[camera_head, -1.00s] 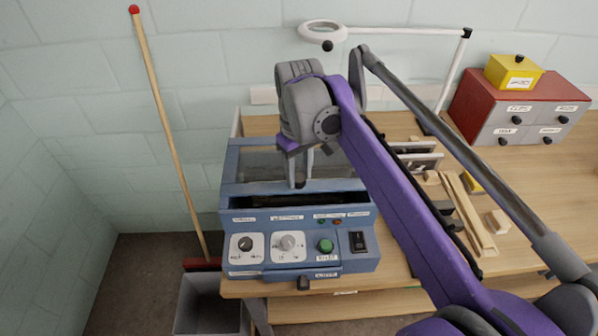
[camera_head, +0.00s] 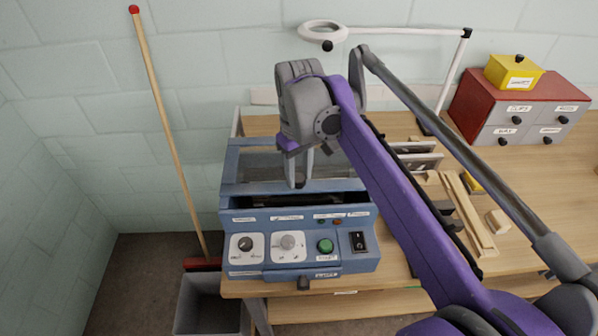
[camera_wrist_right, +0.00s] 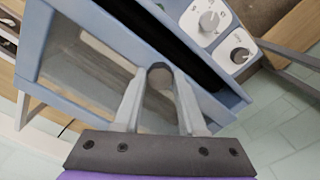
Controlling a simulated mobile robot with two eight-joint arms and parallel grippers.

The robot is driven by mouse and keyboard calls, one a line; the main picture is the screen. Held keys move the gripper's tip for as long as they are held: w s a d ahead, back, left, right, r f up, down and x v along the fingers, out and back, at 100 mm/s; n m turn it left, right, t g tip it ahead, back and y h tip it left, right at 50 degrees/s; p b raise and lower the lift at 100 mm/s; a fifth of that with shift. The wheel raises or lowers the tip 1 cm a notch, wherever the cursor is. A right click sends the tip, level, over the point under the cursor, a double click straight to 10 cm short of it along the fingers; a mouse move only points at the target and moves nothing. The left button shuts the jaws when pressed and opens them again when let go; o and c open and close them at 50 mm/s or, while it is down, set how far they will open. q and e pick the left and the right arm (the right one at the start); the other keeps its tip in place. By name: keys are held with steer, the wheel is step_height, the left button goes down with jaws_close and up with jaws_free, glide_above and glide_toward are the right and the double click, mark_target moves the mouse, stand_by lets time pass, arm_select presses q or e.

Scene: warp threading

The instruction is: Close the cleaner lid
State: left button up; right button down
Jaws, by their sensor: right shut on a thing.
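The blue cleaner (camera_head: 300,262) stands at the left end of the bench. Its lid (camera_head: 250,187) is a clear pane in a blue frame. A dark open slot (camera_head: 322,199) shows between the lid's front edge and the control panel. My right gripper (camera_head: 298,182) comes down from above, shut on the lid's handle at that front edge. In the right wrist view, the fingers (camera_wrist_right: 158,108) stand either side of the dark rounded handle (camera_wrist_right: 159,74), with the pane (camera_wrist_right: 85,75) behind. The handle is mostly hidden in the head view. My left gripper is not in view.
A grey bin (camera_head: 208,305) and a red-tipped pole (camera_head: 165,120) stand left of the bench. Wooden parts (camera_head: 470,215) lie right of my arm. A red-topped drawer box (camera_head: 520,105) and a ring lamp (camera_head: 323,31) are at the back.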

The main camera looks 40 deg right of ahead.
steer(key=shift+s, duration=0.1)
steer(key=s+a, duration=0.2)
steer(key=s, duration=0.1)
steer(key=shift+s+a, duration=0.15)
steer(key=shift+a, duration=0.25)
steer(key=c, duration=0.9)
jaws_free()
steer(key=o, duration=0.4)
steer(key=shift+s+a, duration=0.1)
steer(key=shift+s, duration=0.05)
